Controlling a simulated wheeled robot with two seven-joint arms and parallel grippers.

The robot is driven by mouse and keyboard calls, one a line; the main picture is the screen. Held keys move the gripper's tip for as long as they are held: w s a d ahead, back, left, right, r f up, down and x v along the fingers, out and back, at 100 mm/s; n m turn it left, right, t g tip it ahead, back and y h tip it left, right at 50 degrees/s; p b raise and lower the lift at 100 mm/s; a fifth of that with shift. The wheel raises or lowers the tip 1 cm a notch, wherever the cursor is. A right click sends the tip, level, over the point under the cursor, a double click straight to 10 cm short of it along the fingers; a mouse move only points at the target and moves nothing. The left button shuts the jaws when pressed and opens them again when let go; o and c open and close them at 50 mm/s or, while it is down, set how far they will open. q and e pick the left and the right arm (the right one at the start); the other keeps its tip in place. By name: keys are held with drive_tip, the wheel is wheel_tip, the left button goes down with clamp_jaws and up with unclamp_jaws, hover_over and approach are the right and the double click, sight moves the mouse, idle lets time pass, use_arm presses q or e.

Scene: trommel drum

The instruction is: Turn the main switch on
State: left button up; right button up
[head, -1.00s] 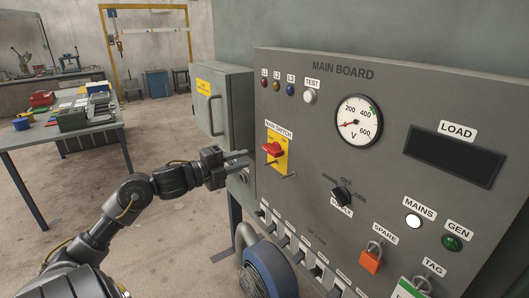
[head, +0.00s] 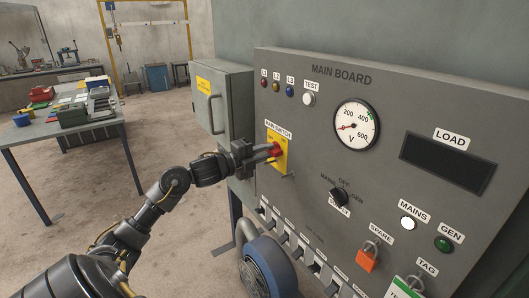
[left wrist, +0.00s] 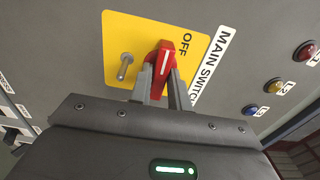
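The main switch is a red handle (left wrist: 163,59) on a yellow plate (left wrist: 118,35) marked OFF, with a MAIN SWITCH label beside it. In the head view the red handle (head: 277,150) is partly covered by my left gripper (head: 270,154). In the left wrist view the two fingers of my left gripper (left wrist: 161,88) stand one on each side of the handle. Whether they press on it cannot be told. A small metal toggle pin (left wrist: 124,67) sticks out of the plate beside the handle. My right gripper is not in view.
The board carries a voltmeter (head: 357,125) near zero, a rotary selector (head: 338,197), a lit MAINS lamp (head: 408,223) and an orange padlock (head: 367,258). A row of breakers runs below. A grey cabinet (head: 222,95) stands left; a blue motor (head: 268,275) stands below.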

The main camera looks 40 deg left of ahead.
use_arm(q)
clamp_jaws()
